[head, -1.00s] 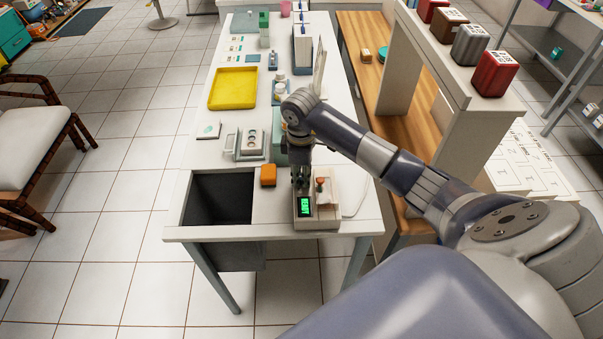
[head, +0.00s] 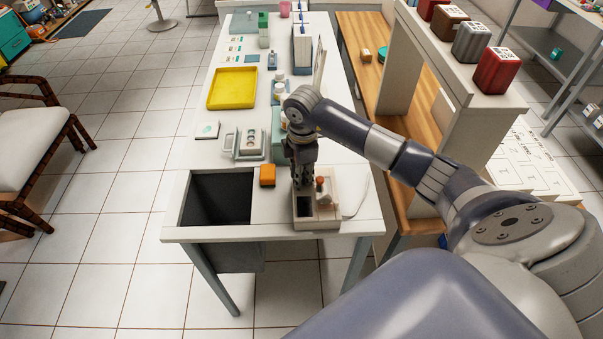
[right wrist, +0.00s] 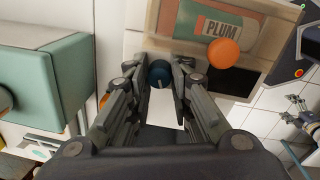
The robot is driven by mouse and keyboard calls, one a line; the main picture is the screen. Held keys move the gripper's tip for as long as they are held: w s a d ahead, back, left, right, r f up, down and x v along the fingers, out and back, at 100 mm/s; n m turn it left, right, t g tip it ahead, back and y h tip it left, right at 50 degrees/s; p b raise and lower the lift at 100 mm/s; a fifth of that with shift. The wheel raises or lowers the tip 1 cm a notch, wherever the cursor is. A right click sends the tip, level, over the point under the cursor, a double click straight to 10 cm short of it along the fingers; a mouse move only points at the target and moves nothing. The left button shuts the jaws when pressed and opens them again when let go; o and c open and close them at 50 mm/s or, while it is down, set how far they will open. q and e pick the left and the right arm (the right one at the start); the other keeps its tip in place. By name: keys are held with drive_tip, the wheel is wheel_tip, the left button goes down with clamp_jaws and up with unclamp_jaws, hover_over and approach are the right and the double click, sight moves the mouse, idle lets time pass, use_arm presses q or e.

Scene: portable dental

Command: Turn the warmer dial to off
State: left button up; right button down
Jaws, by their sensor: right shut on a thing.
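The warmer (head: 328,222) is a cream box near the front edge of the white table. Its small display (head: 304,207) is dark; it also looks black in the right wrist view (right wrist: 232,82). The dial (right wrist: 159,73) is a small dark blue knob with a pale pointer line. My right gripper (right wrist: 160,70) is shut on the dial, with one finger on each side. In the head view my right gripper (head: 303,184) points down at the warmer and hides the dial. My left gripper is not in view.
An orange-topped piece (head: 320,184) stands on the warmer close beside my right gripper. A cartridge marked PLUM (right wrist: 215,28) lies in the warmer. An orange block (head: 267,175) and a dark open bin (head: 217,199) are to the left. A cable runs off on the right.

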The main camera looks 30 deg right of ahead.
drive_tip(key=c, duration=1.4)
unclamp_jaws()
